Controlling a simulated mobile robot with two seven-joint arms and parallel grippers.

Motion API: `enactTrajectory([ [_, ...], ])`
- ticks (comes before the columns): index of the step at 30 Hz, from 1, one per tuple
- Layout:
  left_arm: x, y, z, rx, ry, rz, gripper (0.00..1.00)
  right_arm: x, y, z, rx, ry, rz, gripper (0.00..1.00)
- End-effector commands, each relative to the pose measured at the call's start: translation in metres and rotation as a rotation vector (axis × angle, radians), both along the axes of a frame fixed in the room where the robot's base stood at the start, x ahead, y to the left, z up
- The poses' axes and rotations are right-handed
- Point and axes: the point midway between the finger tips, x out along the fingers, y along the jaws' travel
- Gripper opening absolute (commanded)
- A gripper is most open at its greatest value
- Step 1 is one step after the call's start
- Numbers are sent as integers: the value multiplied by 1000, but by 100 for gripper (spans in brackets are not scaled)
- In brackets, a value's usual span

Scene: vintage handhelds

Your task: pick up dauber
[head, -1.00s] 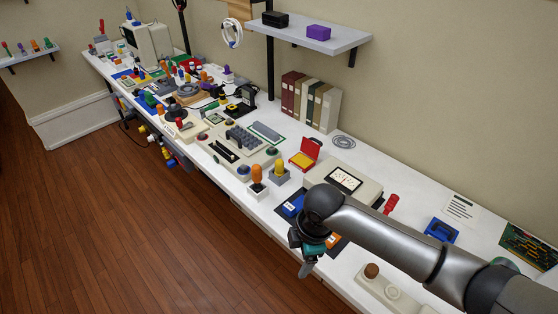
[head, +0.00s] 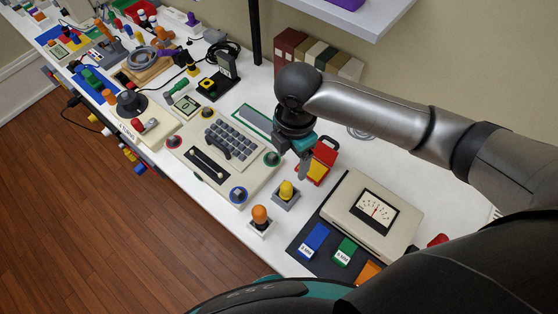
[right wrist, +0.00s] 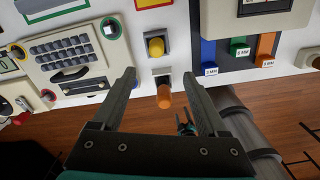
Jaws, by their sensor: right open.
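Two small upright handles stand on square bases near the front edge of the bench; the frames do not show for sure which is the dauber. The orange-topped one (head: 260,214) sits in a white base, and the yellow-topped one (head: 286,190) in a grey base. My right gripper (head: 304,172) is above and just behind the yellow one in the head view, pointing down. In the right wrist view my right gripper (right wrist: 158,76) is open and empty. The orange handle (right wrist: 164,98) appears between its fingers, lower down, with the yellow handle (right wrist: 156,46) beyond.
A beige keyboard unit (head: 188,150) lies left of the handles. A meter box (head: 347,208) stands right, beside blue (head: 315,238) and green (head: 345,250) blocks on a dark mat. A shelf (head: 380,22) overhangs the back.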

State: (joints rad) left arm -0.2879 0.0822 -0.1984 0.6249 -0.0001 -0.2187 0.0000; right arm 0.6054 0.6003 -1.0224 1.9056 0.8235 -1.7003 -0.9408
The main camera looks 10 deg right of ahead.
Motion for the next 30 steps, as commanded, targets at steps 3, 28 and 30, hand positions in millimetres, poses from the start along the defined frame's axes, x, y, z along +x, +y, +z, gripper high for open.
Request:
enactTrajectory([
  [3, -5, -1, -2, 0, 8, 1, 67, -1, 0, -8, 0, 3, -1, 76],
  [28, -11, -3, -29, -3, 17, -1, 67, 1, 7, -127, 0, 2, 0, 76],
  [30, -10, -3, -32, -4, 15, -1, 67, 2, 9, -136, 0, 2, -1, 76],
])
